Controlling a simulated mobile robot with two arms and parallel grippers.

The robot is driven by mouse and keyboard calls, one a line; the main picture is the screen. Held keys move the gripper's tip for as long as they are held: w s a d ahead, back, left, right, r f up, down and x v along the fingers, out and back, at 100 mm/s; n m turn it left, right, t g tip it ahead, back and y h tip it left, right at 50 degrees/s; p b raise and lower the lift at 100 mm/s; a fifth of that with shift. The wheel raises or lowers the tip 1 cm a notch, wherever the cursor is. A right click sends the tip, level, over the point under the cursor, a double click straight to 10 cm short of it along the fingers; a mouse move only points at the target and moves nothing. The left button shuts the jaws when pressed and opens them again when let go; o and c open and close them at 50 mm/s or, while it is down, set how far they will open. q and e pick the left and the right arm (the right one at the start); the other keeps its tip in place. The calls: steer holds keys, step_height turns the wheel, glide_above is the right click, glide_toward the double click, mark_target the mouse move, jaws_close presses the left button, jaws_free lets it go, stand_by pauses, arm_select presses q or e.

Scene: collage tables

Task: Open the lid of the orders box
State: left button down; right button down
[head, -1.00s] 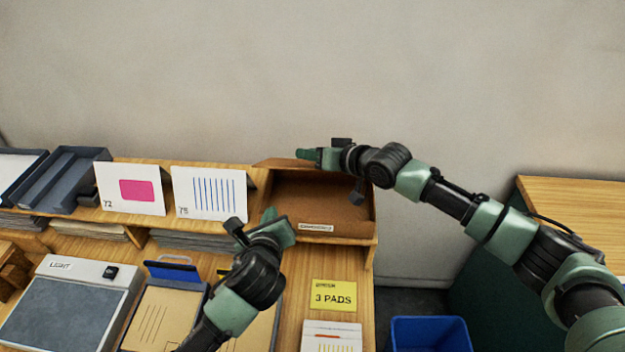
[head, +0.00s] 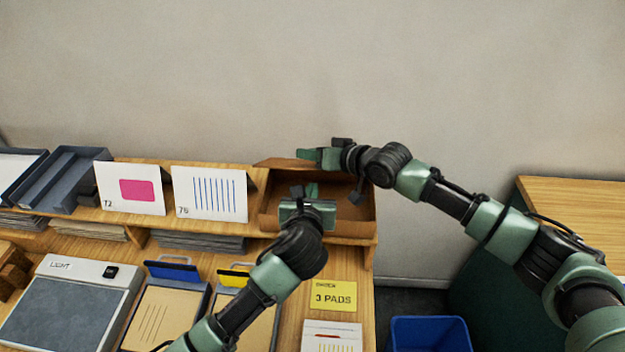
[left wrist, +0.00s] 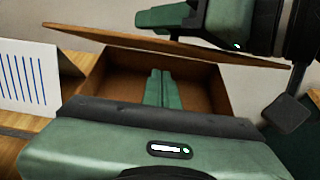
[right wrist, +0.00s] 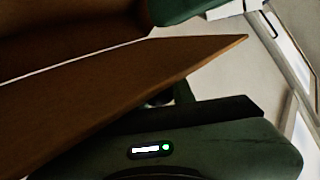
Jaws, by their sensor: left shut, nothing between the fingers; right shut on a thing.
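The box's label is hidden behind my left gripper.
Two white cards (head: 130,189), (head: 209,194) stand on the shelf left of the box. Below lie a light pad (head: 65,312), clipboards (head: 155,315) and a yellow "3 PADS" note (head: 333,297). A blue bin (head: 430,335) stands on the floor at right.

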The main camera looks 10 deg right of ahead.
arm_select(q)
steer(key=shift+w+d+r, duration=0.15)
steer(key=shift+w+r, duration=0.55)
steer(key=shift+r, duration=0.35)
